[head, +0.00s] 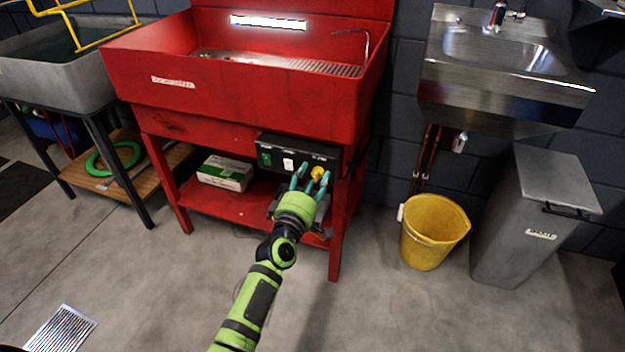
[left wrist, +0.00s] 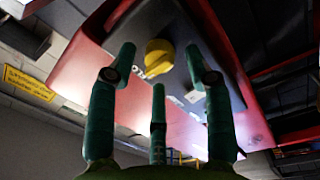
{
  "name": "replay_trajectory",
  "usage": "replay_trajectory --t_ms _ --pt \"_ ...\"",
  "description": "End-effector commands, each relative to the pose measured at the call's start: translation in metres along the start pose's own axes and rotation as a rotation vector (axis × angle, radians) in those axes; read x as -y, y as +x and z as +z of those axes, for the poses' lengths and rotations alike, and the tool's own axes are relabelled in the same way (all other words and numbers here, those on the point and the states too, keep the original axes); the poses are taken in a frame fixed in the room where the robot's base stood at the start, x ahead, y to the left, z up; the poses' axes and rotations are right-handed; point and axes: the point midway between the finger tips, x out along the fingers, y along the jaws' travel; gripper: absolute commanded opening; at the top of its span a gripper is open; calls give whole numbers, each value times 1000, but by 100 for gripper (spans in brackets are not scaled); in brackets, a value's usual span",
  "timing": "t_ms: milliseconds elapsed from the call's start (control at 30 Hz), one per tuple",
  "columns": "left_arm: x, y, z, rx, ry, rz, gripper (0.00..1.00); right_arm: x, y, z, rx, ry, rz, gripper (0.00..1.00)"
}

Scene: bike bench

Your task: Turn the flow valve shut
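The flow valve is a yellow knob (head: 319,173) on the right part of a black control box (head: 284,148) under the red wash basin. It also shows in the left wrist view as a yellow knob (left wrist: 158,58) on a dark panel with partly hidden white lettering. My left gripper (head: 312,183) is right in front of the box, pointing at the knob. Its three teal fingers (left wrist: 159,72) are spread open, with the knob framed between and beyond their tips. Nothing is held. I see no clear contact with the knob. My right gripper is in neither view.
The red basin (head: 230,95) overhangs the box, and its right front leg (head: 337,240) stands close to my gripper. A green-and-white carton (head: 226,173) lies on the lower shelf. A yellow bucket (head: 432,235) and grey bin (head: 525,225) stand right.

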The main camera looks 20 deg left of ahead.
Motion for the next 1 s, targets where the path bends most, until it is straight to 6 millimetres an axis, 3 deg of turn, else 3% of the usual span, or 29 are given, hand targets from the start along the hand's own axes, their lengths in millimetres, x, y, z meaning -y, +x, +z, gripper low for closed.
replay_trajectory --t_ms 267,700,1000 --pt "3 -10 3 5 0 -5 51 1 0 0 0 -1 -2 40" --pt "1 -95 1 2 1 -3 51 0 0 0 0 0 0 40" --pt "0 -120 0 2 0 -1 51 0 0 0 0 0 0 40"
